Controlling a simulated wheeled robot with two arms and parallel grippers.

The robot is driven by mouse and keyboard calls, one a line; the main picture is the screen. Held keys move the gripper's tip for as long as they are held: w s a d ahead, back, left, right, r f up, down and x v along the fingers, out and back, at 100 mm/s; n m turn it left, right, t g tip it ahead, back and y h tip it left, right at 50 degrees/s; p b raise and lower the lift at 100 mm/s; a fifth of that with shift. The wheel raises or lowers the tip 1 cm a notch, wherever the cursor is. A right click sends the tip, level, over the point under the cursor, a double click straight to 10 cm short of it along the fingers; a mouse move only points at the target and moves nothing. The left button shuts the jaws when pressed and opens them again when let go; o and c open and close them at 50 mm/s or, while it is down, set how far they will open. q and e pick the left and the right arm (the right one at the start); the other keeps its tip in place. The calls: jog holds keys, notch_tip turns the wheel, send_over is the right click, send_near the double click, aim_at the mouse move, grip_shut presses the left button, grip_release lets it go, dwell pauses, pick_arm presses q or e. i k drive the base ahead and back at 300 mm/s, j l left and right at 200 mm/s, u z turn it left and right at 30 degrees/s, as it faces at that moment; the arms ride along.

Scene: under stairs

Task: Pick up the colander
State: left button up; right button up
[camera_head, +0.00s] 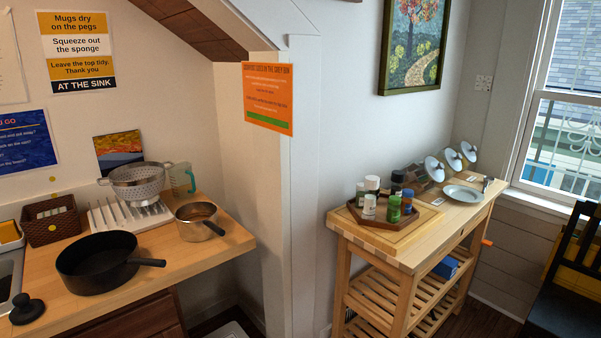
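The colander (137,187) is a light grey metal bowl with holes and handles at its sides. It rests upright on a white slatted rack (103,219) at the back of the wooden counter on the left. Neither of my grippers shows in the head view.
A black pan (88,268) and a steel saucepan (192,228) stand in front of the colander, handles pointing right. A measuring jug (183,178) stands close behind its right side, and a brown basket (50,226) is to its left. A wooden cart (385,258) stands right.

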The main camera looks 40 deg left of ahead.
aim_at(140, 184)
jog(key=i+l, duration=0.1)
jog(key=i, duration=0.35)
jog(key=i+l, duration=0.15)
jog(key=i, duration=0.25)
jog(key=i+l+u, duration=0.1)
jog(key=i, duration=0.35)
jog(key=i+l, duration=0.15)
jog(key=i, duration=0.25)
jog(key=u, duration=2.8)
